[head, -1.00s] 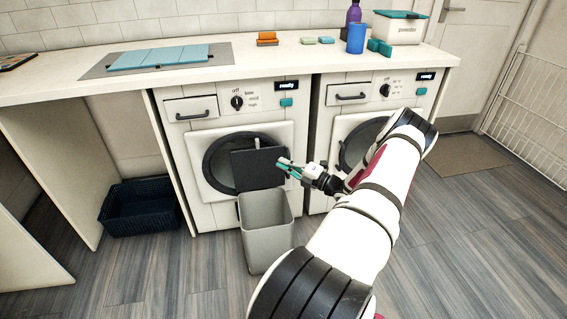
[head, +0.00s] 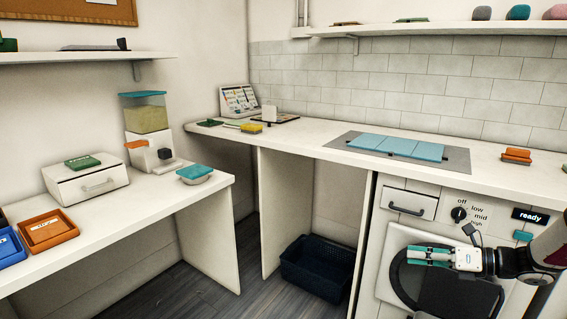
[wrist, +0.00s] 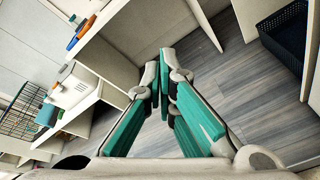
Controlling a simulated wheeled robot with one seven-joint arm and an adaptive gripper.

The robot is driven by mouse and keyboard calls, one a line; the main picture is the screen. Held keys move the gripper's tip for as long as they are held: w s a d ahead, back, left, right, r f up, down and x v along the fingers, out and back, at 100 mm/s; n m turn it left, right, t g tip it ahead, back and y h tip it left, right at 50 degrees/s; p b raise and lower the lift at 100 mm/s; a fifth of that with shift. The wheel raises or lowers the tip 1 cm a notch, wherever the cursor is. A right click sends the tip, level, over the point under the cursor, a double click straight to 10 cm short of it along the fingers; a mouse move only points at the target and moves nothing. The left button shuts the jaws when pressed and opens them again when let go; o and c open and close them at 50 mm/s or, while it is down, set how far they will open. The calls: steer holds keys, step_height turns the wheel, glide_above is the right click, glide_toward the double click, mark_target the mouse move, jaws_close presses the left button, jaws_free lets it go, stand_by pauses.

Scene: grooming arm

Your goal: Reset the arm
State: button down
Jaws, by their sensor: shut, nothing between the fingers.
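My gripper (head: 432,256) is at the lower right of the head view, in front of the washing machine door (head: 398,262), with its teal-padded fingers pointing left. The fingers are closed together and hold nothing. In the wrist view my gripper (wrist: 163,90) shows its fingertips meeting, with the grey plank floor beyond them. Part of my arm (head: 545,250) enters from the right edge of the head view.
A dark basket (head: 318,266) sits on the floor below. A side table (head: 125,215) at left carries trays and a dispenser (head: 148,130). Floor between is clear.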

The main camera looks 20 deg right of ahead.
steer(key=s+a+r+n+g+h, duration=0.1)
steer(key=s+a+r+n+g, duration=0.25)
steer(key=a+n, duration=0.35)
steer(key=s+a+r+n+g, duration=0.2)
steer(key=a+r+n+g, duration=0.15)
steer(key=a, duration=0.55)
steer(key=s+a+r+n+g+h, duration=0.1)
steer(key=s+a+r+n+g, duration=0.2)
steer(key=a+r+n, duration=0.35)
steer(key=s+a+r+n+h, duration=0.1)
steer(key=s+a+n+h, duration=0.25)
steer(key=s+n, duration=0.65)
steer(key=s+a+n+h, duration=0.2)
steer(key=s+n+h, duration=0.45)
steer(key=s, duration=0.65)
step_height(320, 180, up, 22)
steer(key=n+t+y+p, duration=0.1)
steer(key=t+p, duration=0.2)
steer(key=p, duration=1.7)
steer(key=shift+w+a+y, duration=0.25)
steer(key=shift+a+y, duration=0.05)
steer(key=shift+a, duration=0.05)
steer(key=shift+d+f+n, duration=0.1)
steer(key=shift+n, duration=0.15)
